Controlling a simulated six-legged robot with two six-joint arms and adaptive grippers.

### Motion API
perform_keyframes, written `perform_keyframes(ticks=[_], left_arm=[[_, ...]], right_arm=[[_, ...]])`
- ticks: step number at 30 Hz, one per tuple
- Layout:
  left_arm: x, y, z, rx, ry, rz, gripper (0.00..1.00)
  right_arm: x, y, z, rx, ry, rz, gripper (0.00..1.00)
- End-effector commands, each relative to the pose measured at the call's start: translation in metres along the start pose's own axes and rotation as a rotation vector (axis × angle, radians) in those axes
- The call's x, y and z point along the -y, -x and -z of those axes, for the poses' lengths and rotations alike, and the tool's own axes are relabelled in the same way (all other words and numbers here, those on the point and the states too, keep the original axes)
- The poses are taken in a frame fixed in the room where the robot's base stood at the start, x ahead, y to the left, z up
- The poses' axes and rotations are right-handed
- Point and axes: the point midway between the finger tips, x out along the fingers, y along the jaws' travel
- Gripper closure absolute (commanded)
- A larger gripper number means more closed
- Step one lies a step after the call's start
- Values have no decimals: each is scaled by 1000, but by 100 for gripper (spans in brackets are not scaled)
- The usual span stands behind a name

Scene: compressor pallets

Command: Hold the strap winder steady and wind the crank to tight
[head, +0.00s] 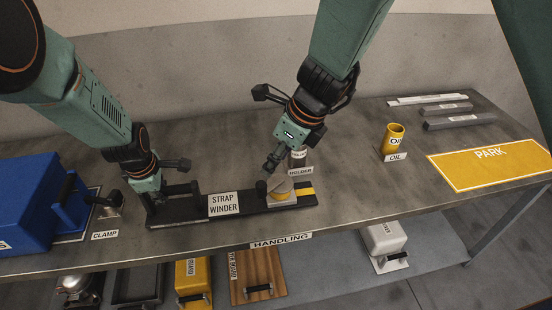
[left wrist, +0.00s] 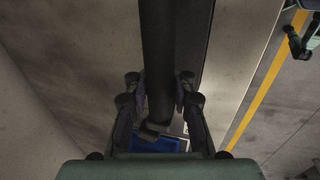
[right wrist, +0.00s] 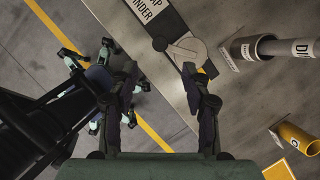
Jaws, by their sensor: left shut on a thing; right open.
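The strap winder (head: 223,204) is a long dark base with a white label, lying along the front of the bench. A black handle bar stands at its left end; my left gripper (head: 152,186) is shut on it. The dark bar (left wrist: 158,60) runs between the fingers in the left wrist view. At the winder's right end is a round grey dial (head: 281,187) with a black crank knob (head: 262,186) and a yellow mark beside it. My right gripper (head: 270,170) is open just above the knob. The dial (right wrist: 188,50) also shows beyond its fingers; contact with the knob cannot be told.
A holder cylinder (head: 298,158) stands close behind the dial. A yellow oil cup (head: 393,138) and yellow PARK mat (head: 490,165) are to the right. A blue box (head: 35,205) and clamp are at left. Grey bars (head: 459,121) lie at the back right.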

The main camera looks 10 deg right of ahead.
Motion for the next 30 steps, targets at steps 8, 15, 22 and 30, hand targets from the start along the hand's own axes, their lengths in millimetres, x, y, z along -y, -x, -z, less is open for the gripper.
perform_keyframes(ticks=[8,15,22,30], left_arm=[[-2,1,0,0,1,-4,100],[-2,1,0,0,1,-4,100],[-2,1,0,0,1,-4,100],[-2,1,0,0,0,-3,100]], right_arm=[[7,4,3,31,-50,-20,71],[16,13,28,147,-303,-108,92],[19,17,55,284,-439,-161,100],[14,18,83,395,-448,-148,100]])
